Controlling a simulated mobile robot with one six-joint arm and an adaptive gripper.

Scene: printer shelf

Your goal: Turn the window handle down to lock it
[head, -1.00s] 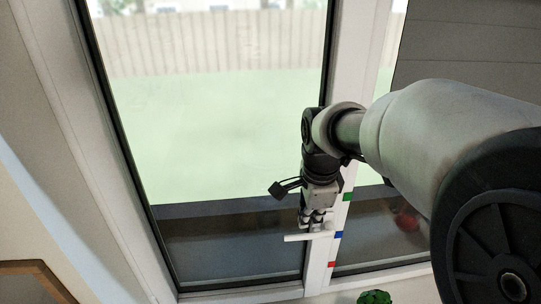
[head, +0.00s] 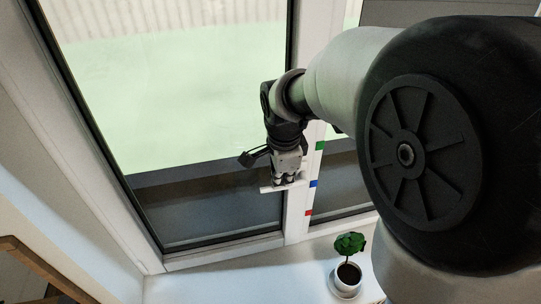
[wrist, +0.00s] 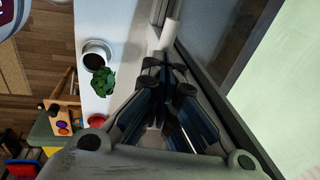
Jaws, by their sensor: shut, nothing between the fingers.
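The white window handle (head: 267,189) is on the window frame in the head view. Its lever points left, roughly level, beside the blue mark (head: 313,184). My gripper (head: 287,181) is shut with nothing between its fingers. Its fingertips are right at the handle from above; I cannot tell whether they touch it. In the wrist view my shut fingertips (wrist: 167,62) point at a white bar end, which looks like the handle (wrist: 170,33). The fingers partly hide the handle's base.
Green (head: 320,146) and red (head: 309,213) marks sit above and below the blue one on the white frame post. A potted plant (head: 349,245) stands on the white sill, lower right. My arm covers the right side. The sill left of the plant is clear.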

